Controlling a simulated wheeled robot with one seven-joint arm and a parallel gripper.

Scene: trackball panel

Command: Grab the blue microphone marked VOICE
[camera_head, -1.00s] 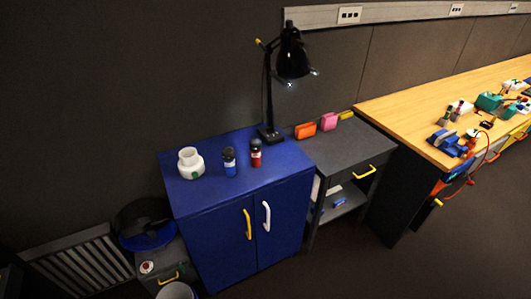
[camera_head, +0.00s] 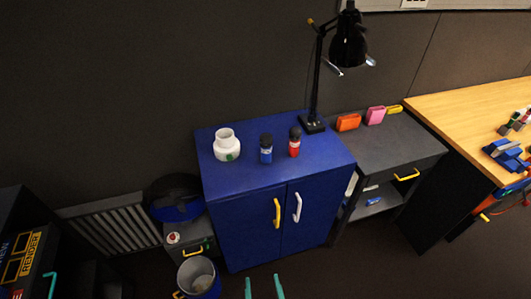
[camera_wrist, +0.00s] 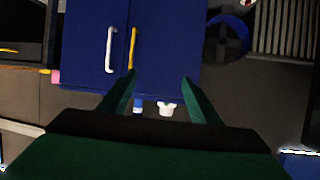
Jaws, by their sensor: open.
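The blue microphone (camera_head: 266,155) stands upright on the blue cabinet top (camera_head: 240,185), with a dark head and a pale label too small to read. A similar red item (camera_head: 294,148) stands just right of it. A white jar (camera_head: 227,148) stands to its left. My gripper (camera_head: 264,281) shows its two teal fingertips at the bottom edge of the head view, open and empty, well in front of the cabinet. In the wrist view my gripper (camera_wrist: 159,77) is spread wide; a small blue piece, apparently the microphone (camera_wrist: 138,106), and the white jar (camera_wrist: 166,108) show beyond it.
A black lamp (camera_head: 316,80) stands at the cabinet's back right. A grey side unit (camera_head: 385,145) holds orange, pink and yellow items. A wooden bench (camera_head: 460,110) is at right. A bin (camera_head: 200,275) stands at lower left. Cabinet handles (camera_head: 297,207) stick out in front.

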